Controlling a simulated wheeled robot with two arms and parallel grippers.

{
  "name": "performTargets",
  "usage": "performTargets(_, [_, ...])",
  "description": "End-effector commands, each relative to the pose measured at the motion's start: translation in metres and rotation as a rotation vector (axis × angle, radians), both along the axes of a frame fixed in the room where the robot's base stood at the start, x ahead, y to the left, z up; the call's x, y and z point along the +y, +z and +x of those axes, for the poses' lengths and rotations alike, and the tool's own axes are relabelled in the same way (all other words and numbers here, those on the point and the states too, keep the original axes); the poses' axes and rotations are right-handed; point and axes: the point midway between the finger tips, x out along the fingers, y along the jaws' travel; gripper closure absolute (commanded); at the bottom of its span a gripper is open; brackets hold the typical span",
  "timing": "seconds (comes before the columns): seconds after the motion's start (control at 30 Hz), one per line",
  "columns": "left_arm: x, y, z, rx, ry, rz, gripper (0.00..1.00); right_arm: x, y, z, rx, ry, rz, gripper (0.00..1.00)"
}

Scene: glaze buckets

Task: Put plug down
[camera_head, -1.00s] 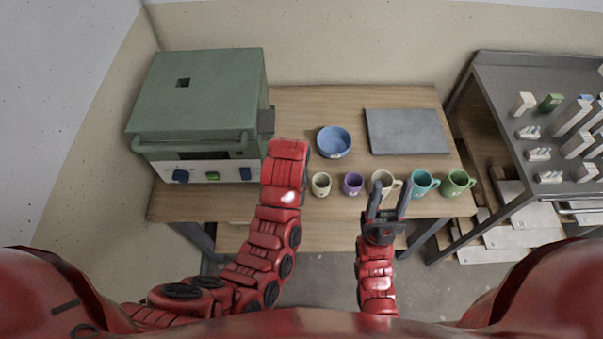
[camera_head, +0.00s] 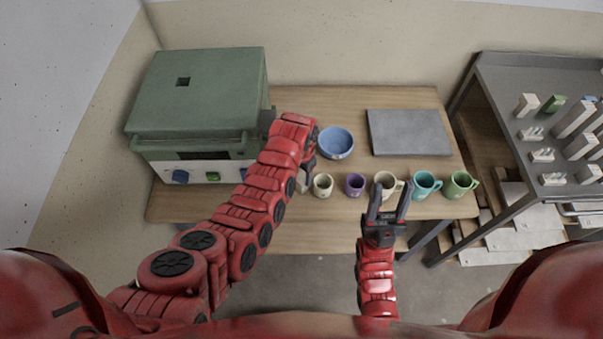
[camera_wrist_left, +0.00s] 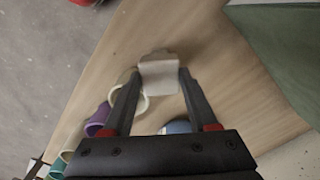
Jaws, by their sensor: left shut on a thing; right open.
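A pale, blocky piece that looks like the plug (camera_wrist_left: 158,78) is between the fingertips of my left gripper (camera_wrist_left: 160,72) in the left wrist view. That gripper is shut on it, above the wooden table (camera_head: 285,238). In the head view my left arm mostly hides the left gripper and the plug, just right of the kiln's front and left of the small cream cup (camera_head: 323,186). I cannot tell whether the plug touches the table. My right gripper (camera_head: 390,191) is open and empty, in front of the beige mug (camera_head: 386,179).
The green kiln (camera_head: 200,100) with a square top hole stands at the left. A blue bowl (camera_head: 335,143) and grey slab (camera_head: 409,133) lie behind the purple cup (camera_head: 355,184), teal mug (camera_head: 425,185) and green mug (camera_head: 459,185). A metal rack (camera_head: 500,100) stands right.

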Motion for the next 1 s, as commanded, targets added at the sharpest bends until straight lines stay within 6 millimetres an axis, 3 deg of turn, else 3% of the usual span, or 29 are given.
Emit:
performTargets(0.53, [0.0,-0.013,-0.001,0.001,0.001,0.001,1.0,0.0,0.0,0.0,0.0,0.0,0.0,0.5])
performTargets(0.57, [0.0,-0.012,-0.001,0.001,0.001,0.001,0.36,0.0,0.002,0.0,0.0,0.0,0.0,0.5])
performTargets(0.6, [0.0,-0.011,-0.001,0.001,0.001,0.001,0.29,0.0,0.002,0.0,0.0,0.0,0.0,0.5])
performTargets(0.7, [0.0,-0.011,-0.001,0.001,0.001,0.001,0.11,0.0,0.002,0.0,0.0,0.0,0.0,0.5])
performTargets(1.0, [0.0,-0.009,-0.001,0.001,0.001,0.001,0.11,0.0,0.004,0.0,0.0,0.0,0.0,0.5])
